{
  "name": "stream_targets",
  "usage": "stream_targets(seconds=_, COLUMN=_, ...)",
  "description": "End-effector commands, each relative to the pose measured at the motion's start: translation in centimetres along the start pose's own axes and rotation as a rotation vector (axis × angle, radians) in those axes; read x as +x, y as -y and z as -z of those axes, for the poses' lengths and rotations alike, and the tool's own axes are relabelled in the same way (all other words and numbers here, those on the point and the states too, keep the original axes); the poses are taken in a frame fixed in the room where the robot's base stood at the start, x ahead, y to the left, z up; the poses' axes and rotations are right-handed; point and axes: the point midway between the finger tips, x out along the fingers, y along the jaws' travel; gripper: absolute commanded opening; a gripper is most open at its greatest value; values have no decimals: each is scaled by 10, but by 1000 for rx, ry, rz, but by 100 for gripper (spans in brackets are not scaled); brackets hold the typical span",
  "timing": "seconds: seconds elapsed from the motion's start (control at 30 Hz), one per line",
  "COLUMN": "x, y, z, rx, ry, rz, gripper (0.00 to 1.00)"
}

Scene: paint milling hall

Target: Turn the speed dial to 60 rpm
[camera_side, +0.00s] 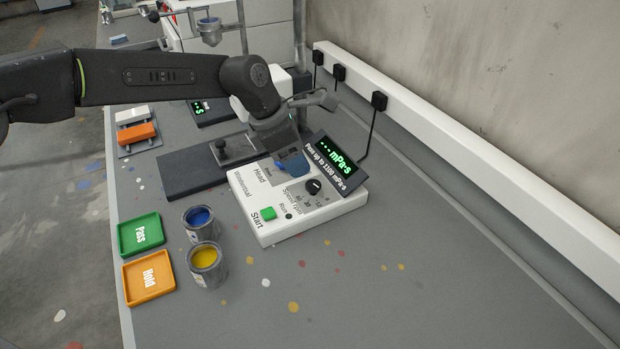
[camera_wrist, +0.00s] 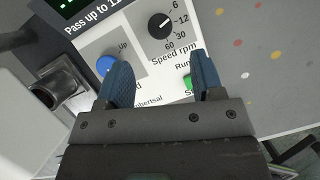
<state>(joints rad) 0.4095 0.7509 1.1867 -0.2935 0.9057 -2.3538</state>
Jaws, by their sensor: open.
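The speed dial (camera_side: 314,187) is a black round knob on the white viscometer base. In the wrist view the dial (camera_wrist: 160,25) stands beyond my fingertips, with 6, 12, 30 and 60 printed around it. Its white pointer line slants toward the upper right, on the 6 and 12 side; the exact mark is hard to tell. My gripper (camera_wrist: 161,62) is open, with two blue fingers apart and nothing between them. In the side view my gripper (camera_side: 293,166) hangs over the panel, left of and behind the dial, and hides part of the panel.
A green Start button (camera_side: 268,213) is at the panel's front. A tilted display (camera_side: 328,165) stands behind the dial. Blue (camera_side: 199,222) and yellow (camera_side: 206,264) paint cans stand front left. The bench on the right is clear.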

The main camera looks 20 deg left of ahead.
Motion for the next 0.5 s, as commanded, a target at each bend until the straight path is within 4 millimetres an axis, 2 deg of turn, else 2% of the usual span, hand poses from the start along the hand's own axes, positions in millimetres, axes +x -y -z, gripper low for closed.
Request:
stream_targets(seconds=0.03, x=13, y=1, z=0, rx=0, ry=-2, rz=2, gripper=61)
stream_targets(seconds=0.23, x=50, y=0, z=0, rx=-1, ry=0, rz=1, gripper=61)
stream_targets(seconds=0.5, x=75, y=0, z=-1, rx=-1, ry=3, rz=-1, gripper=61)
